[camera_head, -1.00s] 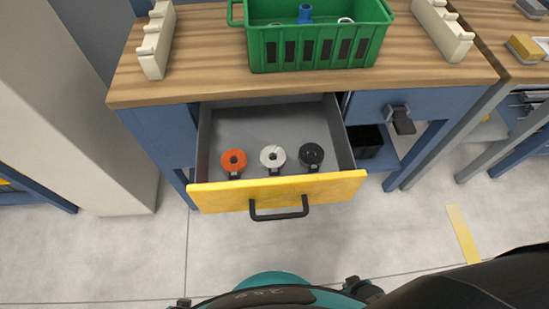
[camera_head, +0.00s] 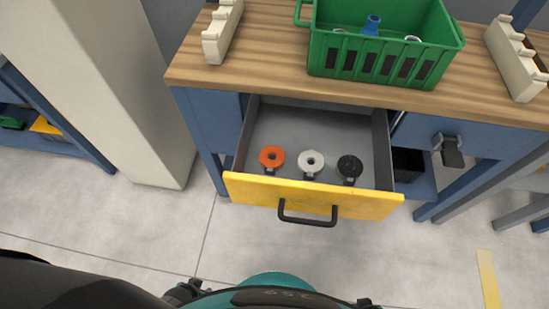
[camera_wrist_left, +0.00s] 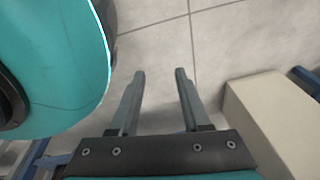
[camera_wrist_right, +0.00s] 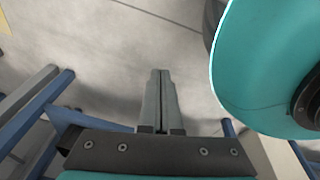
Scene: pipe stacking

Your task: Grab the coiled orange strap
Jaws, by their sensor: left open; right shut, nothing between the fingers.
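The coiled orange strap (camera_head: 265,160) lies in the open drawer, at the left of a row of three coils. A white coil (camera_head: 303,164) is beside it and a black coil (camera_head: 343,168) is at the right. My left gripper (camera_wrist_left: 160,76) is open and empty above the floor in the left wrist view. My right gripper (camera_wrist_right: 160,76) is shut with nothing in it, also above the floor. Neither wrist view shows the strap. In the head view a dark part of my left arm enters at the lower left, well short of the drawer; its fingers are not visible there.
The yellow drawer front (camera_head: 250,190) has a black handle (camera_head: 307,217) and stands out from the blue workbench. A green crate (camera_head: 385,62) stands on the wooden top (camera_head: 270,65) between two cream racks. A beige pillar (camera_head: 125,90) is at the left. The floor before the drawer is clear.

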